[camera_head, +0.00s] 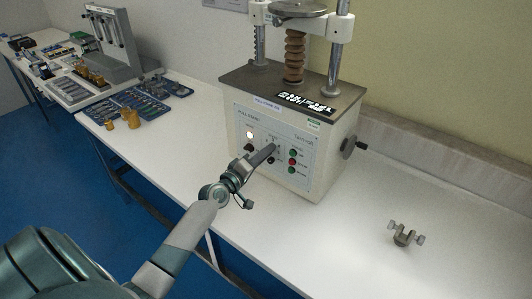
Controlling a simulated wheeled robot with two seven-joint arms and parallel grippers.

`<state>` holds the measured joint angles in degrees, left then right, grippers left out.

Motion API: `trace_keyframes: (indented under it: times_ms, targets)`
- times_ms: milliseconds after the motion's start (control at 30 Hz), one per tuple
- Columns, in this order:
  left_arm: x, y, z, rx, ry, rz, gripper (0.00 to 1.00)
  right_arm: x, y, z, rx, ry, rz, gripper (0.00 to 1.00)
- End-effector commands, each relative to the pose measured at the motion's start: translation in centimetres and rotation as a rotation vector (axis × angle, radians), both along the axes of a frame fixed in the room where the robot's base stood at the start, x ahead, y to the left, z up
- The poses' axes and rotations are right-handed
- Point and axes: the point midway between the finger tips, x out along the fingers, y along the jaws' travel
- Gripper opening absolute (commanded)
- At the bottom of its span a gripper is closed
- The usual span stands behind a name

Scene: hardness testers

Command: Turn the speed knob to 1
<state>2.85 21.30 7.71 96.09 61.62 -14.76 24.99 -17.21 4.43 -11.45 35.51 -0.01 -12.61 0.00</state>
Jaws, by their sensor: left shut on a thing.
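The tester (318,158), a cream box with a dark top, stands on the white bench. Its front panel (245,128) carries a lit white lamp, dark knobs, and green and red buttons. My left gripper (270,151) reaches the panel from the lower left and is shut at a dark knob in the panel's middle, which I take to be the speed knob. The fingers hide most of that knob and its scale, so its setting cannot be read. Another dark knob (249,147) sits to the left, below the lamp. My right gripper is not in view.
A side crank (352,148) sticks out from the tester's right side. A small metal clamp (404,234) lies on the bench at the right. Blue trays (140,104) of parts, brass weights (133,119) and another machine (112,45) stand at the left.

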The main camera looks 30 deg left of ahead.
Motion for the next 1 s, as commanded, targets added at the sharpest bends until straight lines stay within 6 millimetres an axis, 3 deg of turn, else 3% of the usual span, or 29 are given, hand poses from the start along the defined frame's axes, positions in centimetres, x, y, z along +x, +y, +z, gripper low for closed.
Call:
trace_keyframes:
  times_ms: [300, 333, 400, 767, 1000]
  targets:
    - [0.0, 0.1, 0.0, -0.002, -0.001, 0.002, 0.00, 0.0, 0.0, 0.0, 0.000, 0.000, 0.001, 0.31]
    - [0.0, 0.1, 0.0, -0.002, -0.001, 0.002, 0.24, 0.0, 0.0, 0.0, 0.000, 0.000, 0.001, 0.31]
    - [0.0, 0.1, 0.0, -0.002, 0.000, 0.001, 0.38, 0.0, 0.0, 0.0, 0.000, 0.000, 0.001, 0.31]
    - [-0.1, 0.0, 0.0, -0.001, 0.000, 0.001, 0.38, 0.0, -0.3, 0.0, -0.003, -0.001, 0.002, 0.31]
    - [-1.7, 0.2, -0.1, -0.002, 0.000, 0.001, 0.38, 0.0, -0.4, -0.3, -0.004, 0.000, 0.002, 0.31]
